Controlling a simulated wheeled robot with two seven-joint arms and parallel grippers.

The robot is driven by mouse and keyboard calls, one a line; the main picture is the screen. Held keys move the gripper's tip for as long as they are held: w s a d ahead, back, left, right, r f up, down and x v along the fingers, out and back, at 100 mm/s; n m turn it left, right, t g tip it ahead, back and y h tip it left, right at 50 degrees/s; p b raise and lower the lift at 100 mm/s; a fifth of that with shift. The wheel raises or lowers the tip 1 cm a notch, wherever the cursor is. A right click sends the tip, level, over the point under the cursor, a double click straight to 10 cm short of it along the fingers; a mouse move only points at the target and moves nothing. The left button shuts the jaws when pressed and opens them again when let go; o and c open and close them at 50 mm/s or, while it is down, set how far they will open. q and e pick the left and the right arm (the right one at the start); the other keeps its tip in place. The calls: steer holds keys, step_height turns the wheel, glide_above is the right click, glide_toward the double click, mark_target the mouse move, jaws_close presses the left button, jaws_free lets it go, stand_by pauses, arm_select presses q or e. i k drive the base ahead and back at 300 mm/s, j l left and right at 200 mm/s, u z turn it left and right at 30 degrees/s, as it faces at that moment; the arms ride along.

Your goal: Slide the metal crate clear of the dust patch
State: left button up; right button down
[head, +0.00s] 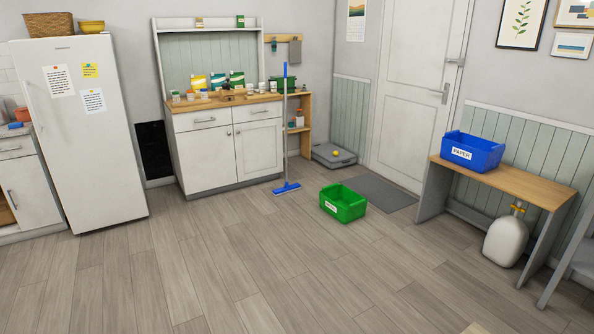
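A green crate (343,205) with a white label stands upright on the wooden floor, in front of the dark grey doormat. The label is too small to read surely; it may say metal. I cannot make out a dust patch around the crate; any part under it is hidden. Neither of my grippers is in the head view.
A blue-headed broom (286,187) stands upright left of the crate, near the white cabinet (223,150). The grey doormat (385,193) lies by the door. A bench (530,184) at right holds a blue paper crate (472,151). The front floor is mostly clear.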

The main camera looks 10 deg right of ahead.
mark_target(342, 203)
steer(key=i+l+z, duration=0.3)
steer(key=i, duration=0.4)
steer(key=i+l+z, duration=0.3)
steer(key=i, duration=0.4)
steer(key=i+z, duration=0.3)
steer(key=i, duration=0.4)
